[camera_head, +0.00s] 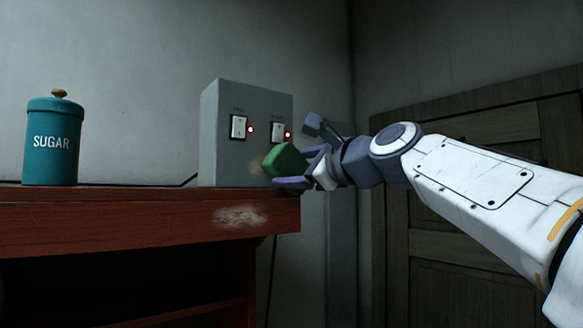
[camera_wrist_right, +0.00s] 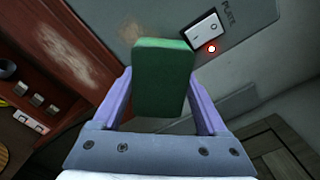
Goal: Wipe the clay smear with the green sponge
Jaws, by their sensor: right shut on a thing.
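The green sponge (camera_head: 284,160) is held between the fingers of my right gripper (camera_head: 293,166), which is shut on it. The sponge is in front of the lower right part of the grey switch box; I cannot tell if it touches. In the right wrist view the sponge (camera_wrist_right: 163,78) sits between the purple fingers (camera_wrist_right: 161,103). A pale clay smear (camera_head: 239,216) is on the front edge of the red-brown wooden cabinet, below and left of the sponge. The smear (camera_wrist_right: 66,52) also shows at the upper left of the right wrist view. My left gripper is out of view.
The grey box (camera_head: 216,140) has two switches with red lights and a faint brownish patch (camera_head: 257,168). A teal sugar jar (camera_head: 52,145) stands left on the cabinet top (camera_head: 130,190). A dark door (camera_head: 480,200) is at the right.

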